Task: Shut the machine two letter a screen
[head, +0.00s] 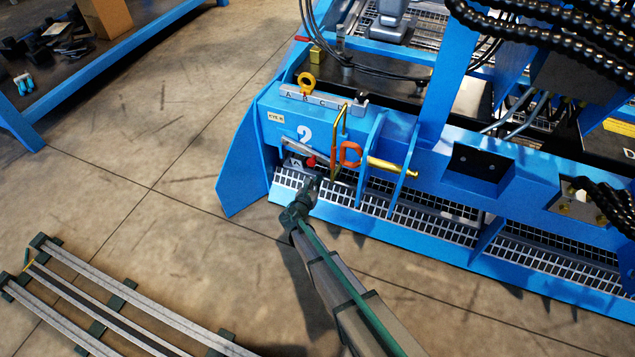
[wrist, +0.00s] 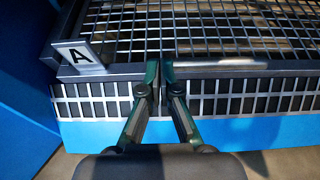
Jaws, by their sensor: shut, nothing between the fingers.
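The blue machine (head: 340,135) bears a white number 2 on its front left. The screen with a letter A plate (wrist: 75,56) lies low at its left end; its dark front bar (wrist: 110,70) and wire mesh (wrist: 225,22) fill the upper wrist view. In the head view the screen's front (head: 292,163) is partly hidden by machine parts. My gripper (wrist: 160,72) is shut and empty, its fingertips at the screen's front bar, right of the A plate. I cannot tell whether they touch. In the head view my gripper (head: 311,184) is low before the machine's left end.
An orange ring (head: 350,154) and a brass rod (head: 393,168) stick out right of my gripper. A blue side plate (head: 243,165) stands at the left. Rails (head: 110,305) lie on the floor at lower left. The floor between is clear.

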